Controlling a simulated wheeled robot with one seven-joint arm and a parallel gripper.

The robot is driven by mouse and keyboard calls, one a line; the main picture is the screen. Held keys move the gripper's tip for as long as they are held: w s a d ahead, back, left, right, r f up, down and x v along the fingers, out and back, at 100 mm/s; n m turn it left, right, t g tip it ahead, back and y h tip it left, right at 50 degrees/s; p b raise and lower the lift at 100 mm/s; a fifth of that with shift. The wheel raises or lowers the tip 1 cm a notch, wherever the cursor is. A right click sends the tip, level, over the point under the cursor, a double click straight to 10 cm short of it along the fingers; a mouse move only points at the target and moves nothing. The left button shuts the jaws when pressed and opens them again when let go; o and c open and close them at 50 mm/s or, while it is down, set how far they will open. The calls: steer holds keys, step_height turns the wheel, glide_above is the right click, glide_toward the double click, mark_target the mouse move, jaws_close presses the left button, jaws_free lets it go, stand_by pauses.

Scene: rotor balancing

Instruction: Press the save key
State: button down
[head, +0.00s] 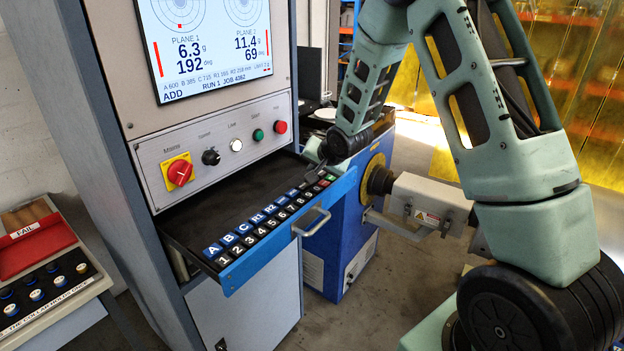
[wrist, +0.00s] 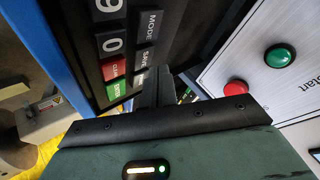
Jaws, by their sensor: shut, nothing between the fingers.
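The save key (wrist: 146,58) is a dark key with pale lettering in the wrist view. It sits between the mode key (wrist: 148,25) and a partly covered key, across from the red clear key (wrist: 114,68). My gripper (wrist: 160,84) is shut and empty, its dark fingers close beside the save key's lower end. I cannot tell whether they touch a key. In the head view my gripper (head: 317,170) is over the far right end of the keyboard drawer (head: 190,213). The save key is too small or hidden to make out there.
The green enter key (wrist: 116,90) is beside the red one. A console panel with a green button (wrist: 279,56) and a red button (wrist: 236,88) stands close to the fingers. The drawer has a front handle (head: 312,222). The screen (head: 205,45) reads ADD.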

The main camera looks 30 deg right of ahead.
stand_by(0.7)
steer(key=shift+f+b, duration=0.35)
steer(key=shift+f, duration=0.1)
steer(key=shift+f+b, duration=0.35)
steer(key=shift+f, duration=0.1)
stand_by(0.5)
steer(key=shift+r, duration=0.15)
steer(key=shift+r+p, duration=0.7)
steer(key=shift+r, duration=0.05)
step_height(320, 180, up, 5)
steer(key=p, duration=0.4)
stand_by(0.9)
